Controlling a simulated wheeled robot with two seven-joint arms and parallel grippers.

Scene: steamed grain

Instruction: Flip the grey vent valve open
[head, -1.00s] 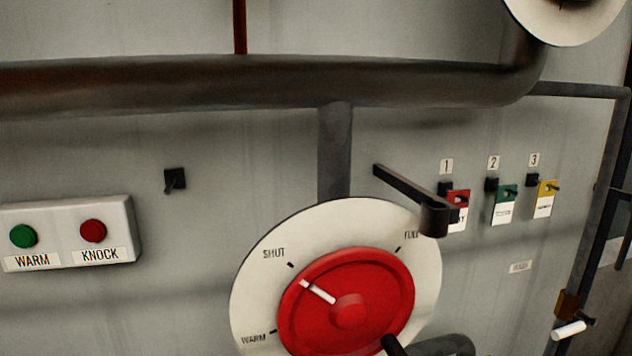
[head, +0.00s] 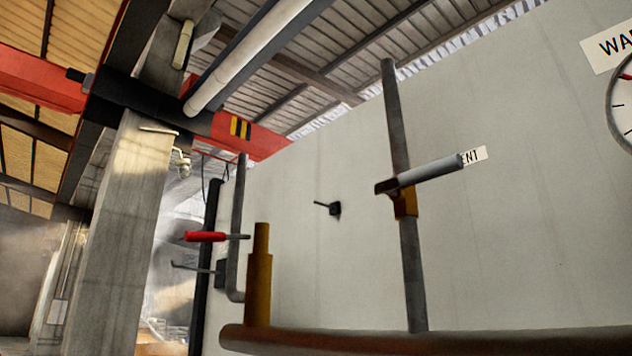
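The grey vent valve shows in the head view as a grey lever handle (head: 430,171) on a brass-coloured valve body (head: 405,202). The body sits on a thin vertical grey pipe (head: 413,270) that rises from a thick brown pipe. The handle sticks out across the pipe to the right, tilted slightly upward, and partly covers a white label (head: 474,156) on which "ENT" can be read. Neither of my grippers is in view.
A red-handled lever (head: 206,236) sits on another pipe to the left, near a brass-coloured fitting (head: 259,275). A small black hook (head: 334,208) juts from the pale wall (head: 530,240). The thick brown pipe (head: 450,343) runs along the bottom. A gauge (head: 624,105) is at the right edge.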

